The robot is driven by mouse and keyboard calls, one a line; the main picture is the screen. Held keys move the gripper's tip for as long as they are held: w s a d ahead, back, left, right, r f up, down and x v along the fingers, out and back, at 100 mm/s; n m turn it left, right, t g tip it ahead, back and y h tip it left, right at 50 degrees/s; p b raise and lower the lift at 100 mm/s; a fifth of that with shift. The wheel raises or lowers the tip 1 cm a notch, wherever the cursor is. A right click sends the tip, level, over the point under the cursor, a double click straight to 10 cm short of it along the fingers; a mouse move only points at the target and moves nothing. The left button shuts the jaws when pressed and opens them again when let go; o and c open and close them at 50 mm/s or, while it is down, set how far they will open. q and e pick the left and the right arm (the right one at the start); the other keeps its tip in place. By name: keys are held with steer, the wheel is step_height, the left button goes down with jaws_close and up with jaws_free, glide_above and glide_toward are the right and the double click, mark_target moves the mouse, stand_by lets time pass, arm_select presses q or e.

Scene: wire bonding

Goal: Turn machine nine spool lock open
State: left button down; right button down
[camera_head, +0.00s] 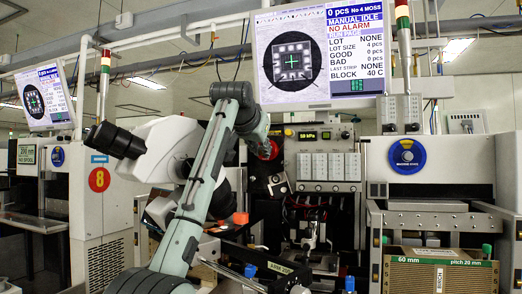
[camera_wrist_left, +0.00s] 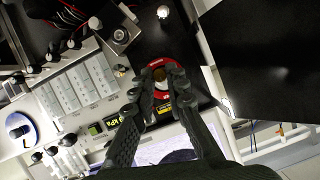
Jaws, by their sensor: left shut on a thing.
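The spool lock is a red round knob (camera_head: 269,150) on the dark upper front of the middle machine, largely hidden behind my left gripper in the head view. In the left wrist view it shows as a red ring (camera_wrist_left: 158,63) with a pale and brown centre. My left gripper (camera_wrist_left: 157,90) has its two dark fingers on either side of the knob, shut on it. In the head view my left gripper (camera_head: 262,140) is small and dark at the end of my raised arm. The knob's turn angle cannot be told. My right gripper is not in view.
A white microscope (camera_head: 160,150) stands left of my arm. A control panel (camera_head: 325,140) with a gauge is just right of the knob. A monitor (camera_head: 320,50) hangs above. A magazine box (camera_head: 440,272) stands at lower right. A machine marked 8 (camera_head: 99,180) is at left.

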arm_select(q)
steer(key=shift+f, duration=0.1)
stand_by(0.3)
steer(key=c, duration=1.5)
jaws_free()
steer(key=shift+c, duration=0.2)
step_height(320, 180, up, 10)
